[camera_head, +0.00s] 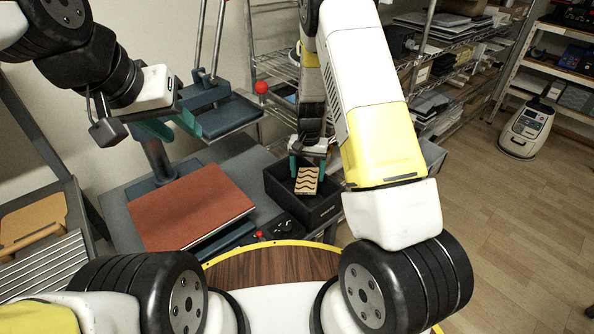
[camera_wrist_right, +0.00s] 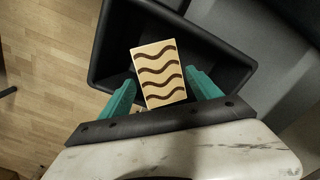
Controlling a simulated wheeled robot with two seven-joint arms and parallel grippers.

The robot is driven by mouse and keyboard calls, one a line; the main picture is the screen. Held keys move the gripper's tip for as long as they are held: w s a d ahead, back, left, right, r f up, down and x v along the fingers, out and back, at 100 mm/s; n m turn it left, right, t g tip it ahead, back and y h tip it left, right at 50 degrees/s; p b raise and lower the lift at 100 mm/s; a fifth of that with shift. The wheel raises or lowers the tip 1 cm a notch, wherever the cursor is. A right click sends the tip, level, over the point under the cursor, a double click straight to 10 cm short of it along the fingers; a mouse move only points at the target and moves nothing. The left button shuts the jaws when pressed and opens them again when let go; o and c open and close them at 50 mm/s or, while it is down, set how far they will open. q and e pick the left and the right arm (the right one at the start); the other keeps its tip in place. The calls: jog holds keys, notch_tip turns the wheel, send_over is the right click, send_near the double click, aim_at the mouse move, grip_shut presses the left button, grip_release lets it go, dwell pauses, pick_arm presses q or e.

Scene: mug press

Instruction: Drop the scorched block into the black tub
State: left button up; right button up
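The scorched block (camera_head: 307,181) is pale with dark wavy stripes. My right gripper (camera_head: 307,170) has its teal fingers on both sides of the block and holds it over the black tub (camera_head: 322,212). In the right wrist view the block (camera_wrist_right: 160,75) sits between the fingertips (camera_wrist_right: 161,77), in front of the tub's dark inside (camera_wrist_right: 110,70). How far it is above the tub floor is hard to tell. My left gripper (camera_head: 170,127) is at the upper left beside the press, its teal fingers apart with nothing seen between them.
The press (camera_head: 225,115) with red-knobbed levers stands at the back left, and a reddish-brown pad (camera_head: 190,207) lies before it. A wooden round top (camera_head: 270,268) is in front. Wire shelves (camera_head: 455,50) stand behind.

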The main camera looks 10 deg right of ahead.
jog(key=shift+o, duration=1)
notch_tip(320, 180, up, 8)
jog(key=s+r+t+y, duration=0.1)
jog(key=s+r, duration=0.2)
jog(key=r, duration=0.3)
jog(key=s+r+n+t, duration=0.1)
jog(key=s+r, duration=0.2)
jog(key=r, duration=0.3)
jog(key=s+r+t+y, duration=0.1)
jog(key=s+r, duration=0.2)
jog(key=r, duration=0.3)
jog(key=s+d+r+n+t, duration=0.1)
jog(key=s+r, duration=0.3)
jog(key=s, duration=0.4)
jog(key=s+d+r+n+t, duration=0.1)
jog(key=s+r+n+t, duration=0.1)
jog(key=s+r, duration=0.3)
jog(key=s, duration=0.4)
jog(key=shift+d+r, duration=0.15)
jog(key=shift+r, duration=0.05)
